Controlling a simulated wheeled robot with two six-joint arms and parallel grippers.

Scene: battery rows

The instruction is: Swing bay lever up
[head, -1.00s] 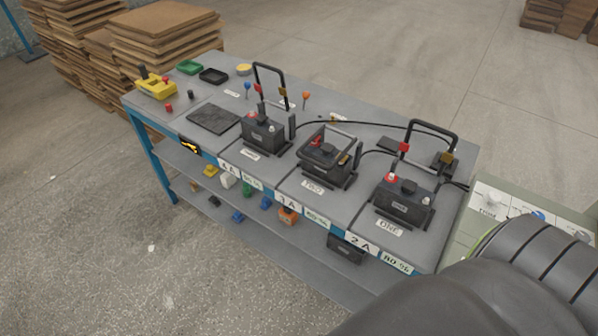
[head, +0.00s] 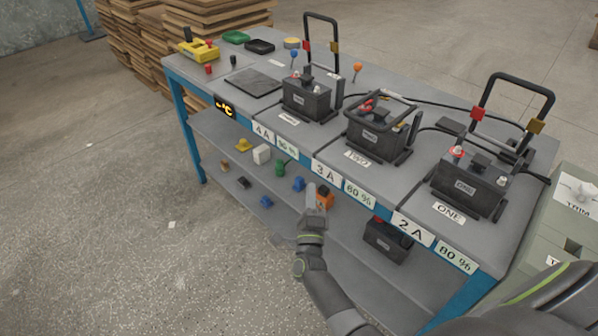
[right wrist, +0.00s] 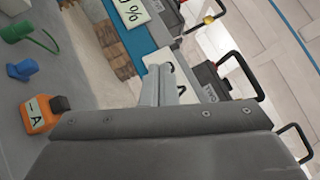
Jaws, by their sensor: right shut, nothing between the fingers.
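Three black batteries stand in bays on the bench: one at the left (head: 306,98), TWO (head: 374,136) in the middle and ONE (head: 466,190) at the right. The left bay lever (head: 321,16) and the right bay lever (head: 524,81) are black hoops standing up. The middle bay lever (head: 384,94) lies low across battery TWO. My right gripper (head: 317,193) is shut and empty, in front of the bench beside the lower shelf, below the front edge and apart from the levers. Its fingers also show in the right wrist view (right wrist: 165,82). My left gripper is out of view.
The lower shelf holds an orange block (head: 325,198), a dark battery (head: 385,240) and several small coloured parts. A yellow device (head: 198,50) and trays stand at the back left of the bench. A pale green cabinet (head: 570,215) adjoins at right.

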